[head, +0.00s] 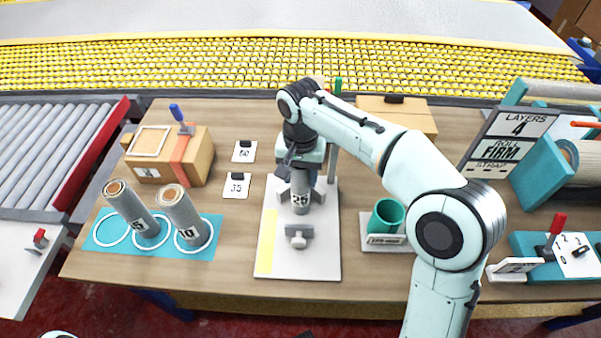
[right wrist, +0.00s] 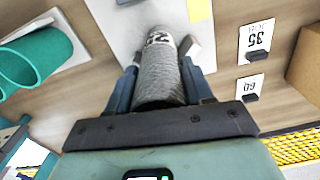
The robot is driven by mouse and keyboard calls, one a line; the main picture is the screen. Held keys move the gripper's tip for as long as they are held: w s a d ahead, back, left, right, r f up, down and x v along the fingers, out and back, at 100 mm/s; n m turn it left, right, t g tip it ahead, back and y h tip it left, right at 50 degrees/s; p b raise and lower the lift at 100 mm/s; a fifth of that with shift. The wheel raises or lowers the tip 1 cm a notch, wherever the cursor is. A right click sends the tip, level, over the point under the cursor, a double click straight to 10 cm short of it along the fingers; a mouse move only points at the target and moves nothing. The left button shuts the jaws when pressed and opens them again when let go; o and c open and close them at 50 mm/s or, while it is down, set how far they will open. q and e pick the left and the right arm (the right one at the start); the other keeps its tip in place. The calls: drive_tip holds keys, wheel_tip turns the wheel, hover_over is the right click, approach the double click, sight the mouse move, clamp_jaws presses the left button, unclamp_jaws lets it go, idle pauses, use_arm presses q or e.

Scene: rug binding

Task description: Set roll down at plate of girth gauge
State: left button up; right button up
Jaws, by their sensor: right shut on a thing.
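My right gripper (head: 302,178) is shut on a grey roll marked 25 (head: 300,199). The roll also shows in the right wrist view (right wrist: 160,82), between the two fingers. It stands about upright over the white plate of the girth gauge (head: 298,263), in the middle of the table. I cannot tell whether its lower end touches the plate. A grey gauge block (head: 299,237) sits on the plate just in front of the roll. A post (head: 332,163) rises behind, and the gripper and arm hide part of the gauge.
Two grey rolls, one (head: 138,214) beside the other marked 10 (head: 184,216), stand on a teal mat (head: 108,241) with white rings. A card marked 35 (head: 236,187) lies left of the plate. A green cup (head: 386,216) is close on the right. A box (head: 196,160) stands back left.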

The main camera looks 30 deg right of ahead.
drive_tip(key=o, duration=1.3)
drive_tip(key=shift+o, duration=0.2)
wheel_tip(320, 180, up, 12)
drive_tip(key=p, duration=0.4)
drive_tip(key=shift+r, duration=0.15)
